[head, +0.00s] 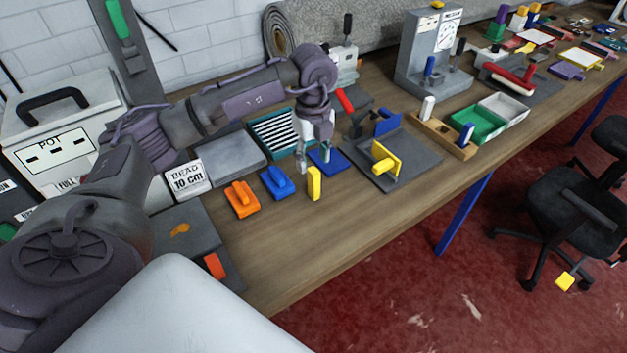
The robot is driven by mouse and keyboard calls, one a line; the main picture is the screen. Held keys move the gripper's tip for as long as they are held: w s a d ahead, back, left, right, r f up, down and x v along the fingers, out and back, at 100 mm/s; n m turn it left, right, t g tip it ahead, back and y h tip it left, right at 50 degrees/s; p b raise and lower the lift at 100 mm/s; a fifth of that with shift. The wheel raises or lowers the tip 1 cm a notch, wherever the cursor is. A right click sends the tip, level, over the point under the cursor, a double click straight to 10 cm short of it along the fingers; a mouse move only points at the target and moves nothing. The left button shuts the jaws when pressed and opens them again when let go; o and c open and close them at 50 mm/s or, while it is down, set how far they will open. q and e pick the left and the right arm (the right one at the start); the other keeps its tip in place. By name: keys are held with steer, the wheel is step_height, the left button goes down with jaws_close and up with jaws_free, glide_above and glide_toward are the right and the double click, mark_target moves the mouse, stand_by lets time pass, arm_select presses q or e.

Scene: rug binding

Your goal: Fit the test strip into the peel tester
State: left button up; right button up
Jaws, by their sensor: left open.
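My left gripper (313,160) reaches down over the bench, open, just right of the striped tray. A blue flat piece (330,163) lies right beside and partly behind its fingers; I cannot tell whether they touch. The teal tray (275,134) holds several black and white strips, which may include the test strip; I cannot tell which one. A grey upright device with a round dial (432,52), likely the peel tester, stands at the back of the bench, well right of the gripper. My right gripper is not in view.
The bench's front strip (330,232) is clear. A black chair (575,200) stands right.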

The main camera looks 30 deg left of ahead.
mark_target(314, 170)
arm_select(q)
steer(key=f, duration=0.1)
steer(key=f+p, duration=0.1)
steer(key=f, duration=0.1)
steer(key=w+f+p, duration=0.1)
steer(key=f, duration=0.1)
steer(key=shift+a+f, duration=0.25)
steer(key=shift+f, duration=0.25)
jaws_close()
